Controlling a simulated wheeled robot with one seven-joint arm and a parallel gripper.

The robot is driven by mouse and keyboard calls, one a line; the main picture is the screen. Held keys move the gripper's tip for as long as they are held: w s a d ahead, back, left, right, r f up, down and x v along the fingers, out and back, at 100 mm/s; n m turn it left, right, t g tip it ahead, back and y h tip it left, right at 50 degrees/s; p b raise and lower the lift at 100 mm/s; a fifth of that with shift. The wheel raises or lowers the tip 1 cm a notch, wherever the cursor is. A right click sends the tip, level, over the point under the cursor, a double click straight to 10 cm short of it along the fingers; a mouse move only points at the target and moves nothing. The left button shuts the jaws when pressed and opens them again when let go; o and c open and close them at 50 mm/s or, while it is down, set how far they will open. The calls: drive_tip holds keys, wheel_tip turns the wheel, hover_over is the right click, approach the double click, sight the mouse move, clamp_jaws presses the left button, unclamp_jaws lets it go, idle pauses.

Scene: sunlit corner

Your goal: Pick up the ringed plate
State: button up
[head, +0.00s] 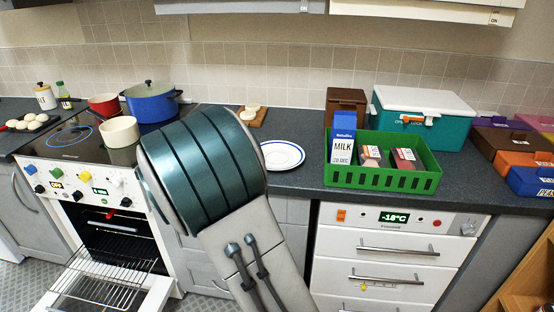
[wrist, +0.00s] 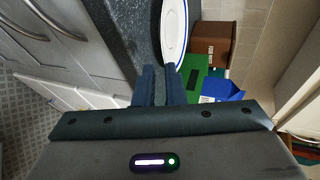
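The ringed plate (head: 283,155) is white with a blue ring and lies flat on the dark counter. In the head view my arm hides its left side. In the wrist view the plate (wrist: 175,30) shows at a steep slant at the top, just past my fingertips. My gripper (wrist: 160,72) shows two blue fingers with a narrow gap and nothing seen between them. The right finger overlaps the plate's near end in the picture; I cannot tell whether they touch. In the head view my arm hides the gripper.
A green crate (head: 380,178) with a milk carton (head: 342,145) and boxes stands right of the plate. A board (head: 258,122) with pale round items lies behind it. A cream pot (head: 118,132) and blue pot (head: 152,104) stand left. The oven door (head: 155,298) is open below.

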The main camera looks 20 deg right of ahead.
drive_tip(key=x, duration=1.1)
drive_tip(key=shift+w+d+f, duration=0.15)
drive_tip(key=shift+w+d, duration=0.05)
drive_tip(key=shift+d, duration=0.05)
clamp_jaws()
drive_tip(key=shift+r, duration=0.2)
